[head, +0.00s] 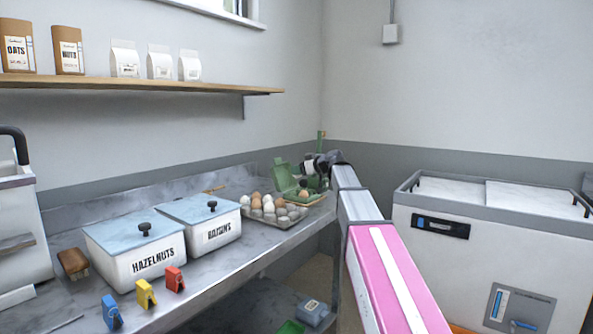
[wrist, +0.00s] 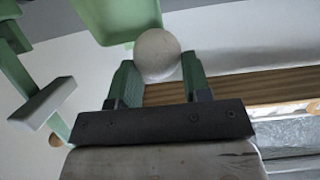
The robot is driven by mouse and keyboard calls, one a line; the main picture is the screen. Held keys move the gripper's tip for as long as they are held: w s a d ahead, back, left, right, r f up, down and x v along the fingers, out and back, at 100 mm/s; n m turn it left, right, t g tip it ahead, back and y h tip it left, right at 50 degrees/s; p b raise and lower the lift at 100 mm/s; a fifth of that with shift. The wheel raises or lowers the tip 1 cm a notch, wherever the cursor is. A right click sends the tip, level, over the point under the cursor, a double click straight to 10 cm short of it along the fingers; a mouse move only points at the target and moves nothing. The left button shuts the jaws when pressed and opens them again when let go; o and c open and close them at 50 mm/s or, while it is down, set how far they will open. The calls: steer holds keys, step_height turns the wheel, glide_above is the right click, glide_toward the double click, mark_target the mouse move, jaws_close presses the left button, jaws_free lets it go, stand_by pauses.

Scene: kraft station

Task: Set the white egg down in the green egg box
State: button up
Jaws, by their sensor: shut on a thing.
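My gripper (wrist: 158,75) is shut on the white egg (wrist: 157,53), which sits between its two green-padded fingers in the wrist view. In the head view my gripper (head: 314,166) is at the far end of the counter, over the green egg box (head: 285,178). The box is open, and a brown egg (head: 303,193) shows at its front. A green piece, perhaps part of the box, shows beyond the egg in the wrist view. The box's inside is mostly hidden in the head view.
A grey egg tray (head: 284,222) with several white and brown eggs stands just in front of the box. Tubs of hazelnuts (head: 137,255) and raisins (head: 203,227) stand nearer. A green post (head: 321,142) rises behind my gripper. A chest freezer (head: 490,250) stands right.

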steer(key=w+d+f, duration=0.3)
steer(key=w, duration=0.6)
steer(key=shift+f, duration=0.35)
steer(key=shift+w+a, duration=0.1)
steer(key=shift+w, duration=0.05)
steer(key=shift+w+a, duration=0.25)
steer(key=shift+a, duration=0.1)
steer(key=shift+f, duration=0.1)
steer(key=shift+f, duration=0.5)
steer(key=shift+f, duration=0.9)
stand_by(1.1)
steer(key=o, duration=0.8)
